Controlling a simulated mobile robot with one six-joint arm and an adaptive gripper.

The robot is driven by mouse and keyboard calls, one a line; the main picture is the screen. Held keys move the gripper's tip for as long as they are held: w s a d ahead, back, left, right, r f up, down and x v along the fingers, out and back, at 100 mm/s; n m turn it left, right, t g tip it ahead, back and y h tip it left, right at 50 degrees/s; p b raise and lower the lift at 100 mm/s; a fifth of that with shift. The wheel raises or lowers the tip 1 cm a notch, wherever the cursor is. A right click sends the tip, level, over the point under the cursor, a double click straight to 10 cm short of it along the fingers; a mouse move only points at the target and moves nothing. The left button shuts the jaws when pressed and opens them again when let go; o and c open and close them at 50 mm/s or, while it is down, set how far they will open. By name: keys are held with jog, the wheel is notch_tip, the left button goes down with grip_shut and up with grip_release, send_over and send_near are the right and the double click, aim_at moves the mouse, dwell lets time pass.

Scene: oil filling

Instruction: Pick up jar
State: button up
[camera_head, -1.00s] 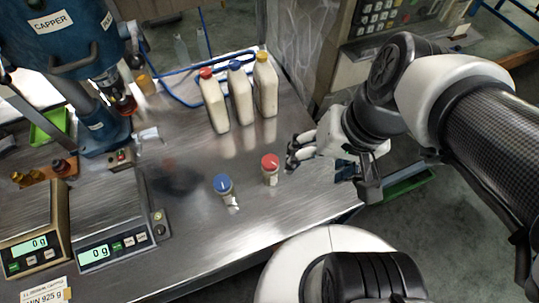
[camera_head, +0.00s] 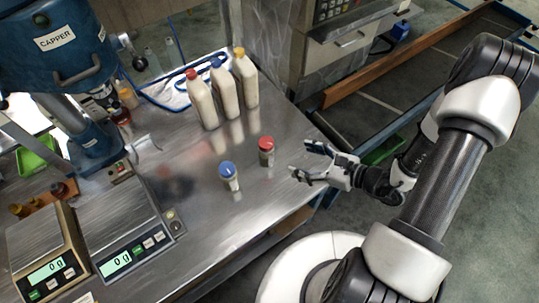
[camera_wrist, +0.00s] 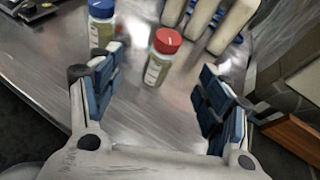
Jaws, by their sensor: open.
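A small jar with a red lid (camera_head: 266,151) stands upright on the metal table. A second small jar with a blue lid (camera_head: 229,175) stands upright to its left and nearer the front. My gripper (camera_head: 306,162) is open and empty, to the right of the red-lidded jar and apart from it. In the wrist view, the red-lidded jar (camera_wrist: 162,57) stands ahead of and between the spread fingers of my gripper (camera_wrist: 163,85). The blue-lidded jar (camera_wrist: 102,26) is beyond the left finger, partly cut off by the top edge.
Three tall bottles (camera_head: 226,89) with red, blue and yellow caps stand behind the jars. Two scales (camera_head: 118,240) reading 0 g and a blue capper (camera_head: 66,45) occupy the left. The metal table (camera_head: 215,215) is clear around the jars. Its right edge lies below my gripper.

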aim_at(273, 152)
jog(key=shift+m+t+h, duration=0.4)
jog(key=shift+m+t, duration=0.1)
jog(key=shift+m, duration=0.4)
jog(key=w+a+f+b, duration=0.1)
jog(key=w+a+f, duration=0.2)
jog(key=w+a+f+b, duration=0.1)
jog(key=w+a+f, duration=0.2)
jog(key=a+f, duration=0.1)
jog(key=shift+w+a+f, duration=0.15)
jog(key=shift+w+a, duration=0.05)
jog(key=shift+w, duration=0.1)
jog(key=b+x, duration=0.1)
jog(key=x, duration=0.4)
jog(key=shift+s+a+f, duration=0.1)
jog(key=shift+a+f, duration=0.05)
jog(key=shift+c, duration=0.3)
jog(key=c, duration=1.2)
